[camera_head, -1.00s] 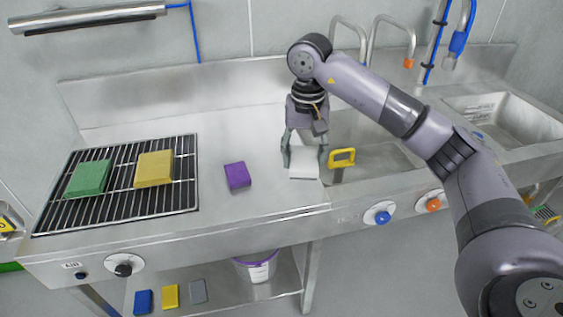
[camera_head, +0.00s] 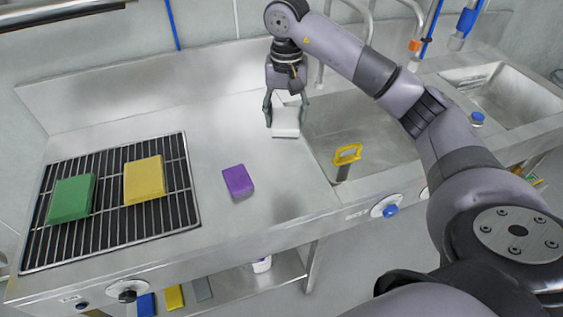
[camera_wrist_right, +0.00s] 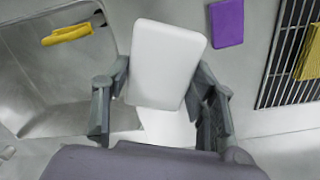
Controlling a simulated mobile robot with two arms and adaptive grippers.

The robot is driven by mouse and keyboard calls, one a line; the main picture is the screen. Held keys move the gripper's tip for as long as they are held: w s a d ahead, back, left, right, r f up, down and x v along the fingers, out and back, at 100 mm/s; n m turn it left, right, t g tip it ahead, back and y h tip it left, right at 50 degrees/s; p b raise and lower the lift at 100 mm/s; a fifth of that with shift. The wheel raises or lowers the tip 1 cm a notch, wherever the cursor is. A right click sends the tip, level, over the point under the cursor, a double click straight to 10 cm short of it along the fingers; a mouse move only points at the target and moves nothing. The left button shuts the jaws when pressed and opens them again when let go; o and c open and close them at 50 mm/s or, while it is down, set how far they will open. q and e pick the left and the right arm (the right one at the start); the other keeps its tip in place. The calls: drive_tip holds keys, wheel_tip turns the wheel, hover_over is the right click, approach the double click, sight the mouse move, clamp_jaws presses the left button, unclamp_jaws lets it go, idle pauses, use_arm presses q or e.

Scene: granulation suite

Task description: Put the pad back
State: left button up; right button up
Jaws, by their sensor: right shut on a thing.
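A white pad (camera_head: 286,131) is between the fingers of my right gripper (camera_head: 286,113), at the back of the steel counter (camera_head: 225,130), left of the sunken basin. The gripper is shut on it; the pad also shows between the fingers in the right wrist view (camera_wrist_right: 165,62). A pale patch lies below the pad there; I cannot tell whether it is a reflection. I cannot tell whether the pad touches the counter. A purple pad (camera_head: 238,181) lies on the counter. A green pad (camera_head: 71,199) and a yellow pad (camera_head: 144,179) lie on the black rack (camera_head: 107,232). My left gripper is not in view.
Blue, yellow and grey pads (camera_head: 203,289) lie on the lower shelf. The counter between purple pad and back wall is clear.

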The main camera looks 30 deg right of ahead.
drive_tip(key=p, duration=0.4)
approach(286, 173)
wheel_tip(286, 173, down, 5)
drive_tip(key=shift+a+f, duration=0.1)
drive_tip(key=shift+f, duration=0.35)
drive_tip(key=shift+f, duration=0.2)
drive_tip(key=o, duration=1.2)
drive_tip(key=shift+o, duration=0.2)
drive_tip(key=shift+r, duration=0.15)
